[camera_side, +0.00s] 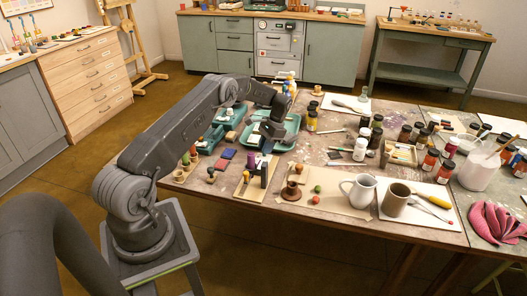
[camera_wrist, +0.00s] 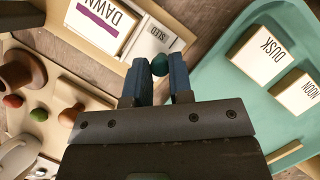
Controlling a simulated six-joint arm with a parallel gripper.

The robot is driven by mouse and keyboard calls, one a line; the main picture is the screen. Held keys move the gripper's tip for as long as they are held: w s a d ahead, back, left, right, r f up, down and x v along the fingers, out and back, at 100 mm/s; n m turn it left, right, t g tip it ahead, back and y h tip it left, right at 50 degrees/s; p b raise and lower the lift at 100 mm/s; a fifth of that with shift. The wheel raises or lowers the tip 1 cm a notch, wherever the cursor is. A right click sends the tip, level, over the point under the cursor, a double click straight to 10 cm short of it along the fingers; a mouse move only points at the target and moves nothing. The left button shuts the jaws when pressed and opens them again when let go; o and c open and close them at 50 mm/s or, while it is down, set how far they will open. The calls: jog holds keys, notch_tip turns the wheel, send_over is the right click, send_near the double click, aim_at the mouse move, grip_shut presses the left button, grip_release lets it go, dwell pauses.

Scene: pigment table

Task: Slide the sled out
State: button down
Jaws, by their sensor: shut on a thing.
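My gripper (camera_wrist: 160,68) has its two dark blue fingers closed around a small teal round knob (camera_wrist: 159,63) in the wrist view. The knob is at the end of a pale sled (camera_wrist: 143,47) with a small printed label, in a light wooden frame (camera_wrist: 175,21). A white block marked DAWN (camera_wrist: 103,20), with a purple stripe, stands beside the label. In the side view my gripper (camera_side: 271,136) is low over the table, near the frame (camera_side: 246,191) and the teal tray. The grip itself is too small to make out there.
A teal tray (camera_wrist: 212,67) holding blocks marked DUSK (camera_wrist: 258,54) and NOON (camera_wrist: 299,94) is close on the right. A brown stand (camera_wrist: 22,72) and small balls are on the left. A white mug (camera_side: 358,190) and a brown mug (camera_side: 396,200) stand further right in the side view.

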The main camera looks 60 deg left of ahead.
jog(key=shift+w+a, duration=0.2)
jog(key=shift+a, duration=0.05)
jog(key=c, duration=1)
grip_release()
jog(key=shift+v, duration=5.95)
jog(key=shift+d+r, duration=0.1)
jog(key=shift+r, duration=0.05)
